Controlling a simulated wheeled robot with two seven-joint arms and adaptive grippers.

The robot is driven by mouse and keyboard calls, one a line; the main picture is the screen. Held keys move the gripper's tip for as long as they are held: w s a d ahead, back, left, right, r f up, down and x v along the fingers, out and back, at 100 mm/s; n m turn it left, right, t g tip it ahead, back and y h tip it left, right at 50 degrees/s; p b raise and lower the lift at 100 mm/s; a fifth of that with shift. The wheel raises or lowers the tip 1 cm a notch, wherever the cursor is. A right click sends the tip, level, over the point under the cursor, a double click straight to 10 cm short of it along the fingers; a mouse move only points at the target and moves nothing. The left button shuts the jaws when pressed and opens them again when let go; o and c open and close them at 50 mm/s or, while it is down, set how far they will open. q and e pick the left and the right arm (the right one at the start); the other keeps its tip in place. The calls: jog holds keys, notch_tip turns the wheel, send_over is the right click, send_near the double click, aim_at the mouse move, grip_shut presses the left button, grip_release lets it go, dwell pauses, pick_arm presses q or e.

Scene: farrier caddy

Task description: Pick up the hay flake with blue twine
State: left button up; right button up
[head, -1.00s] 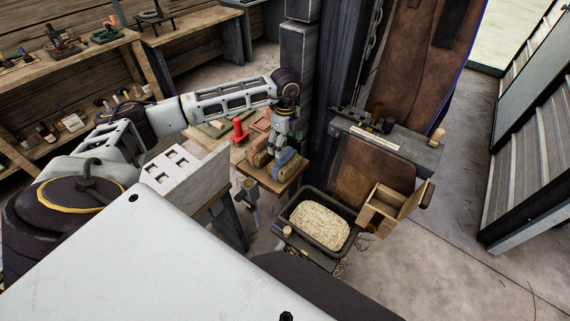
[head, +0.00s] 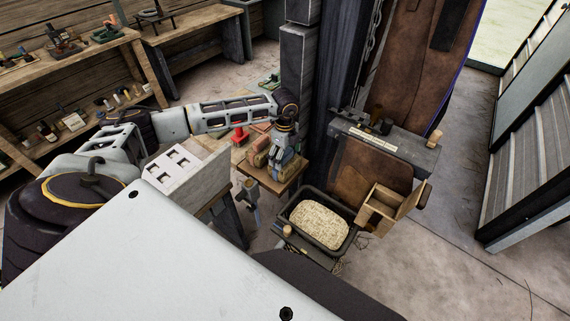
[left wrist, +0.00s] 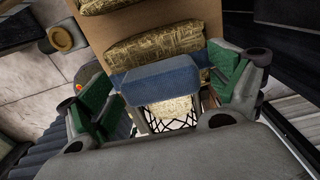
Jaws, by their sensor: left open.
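In the head view the gripper (head: 285,153) is right over the flake. I cannot tell whether the fingers touch it. My right gripper is not in view.
A tan hay flake (left wrist: 155,47) lies just beyond the blue one, with another (left wrist: 150,4) farther off. A red object (head: 240,136) stands behind on the table. A dark post (head: 298,70) rises close behind my gripper. A dark tub (head: 345,247) stands to the right.

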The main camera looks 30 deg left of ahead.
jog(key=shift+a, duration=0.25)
pick_arm(q)
jog(key=shift+c, duration=0.9)
jog(key=c, duration=1.2)
jog(key=shift+r, duration=0.2)
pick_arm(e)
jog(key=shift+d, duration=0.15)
pick_arm(q)
jog(key=shift+w+r, duration=0.1)
jog(key=shift+r, duration=0.45)
notch_tip(320, 180, up, 8)
jog(key=shift+f+b, duration=0.2)
jog(key=shift+b, duration=0.7)
jog(key=shift+r, duration=0.5)
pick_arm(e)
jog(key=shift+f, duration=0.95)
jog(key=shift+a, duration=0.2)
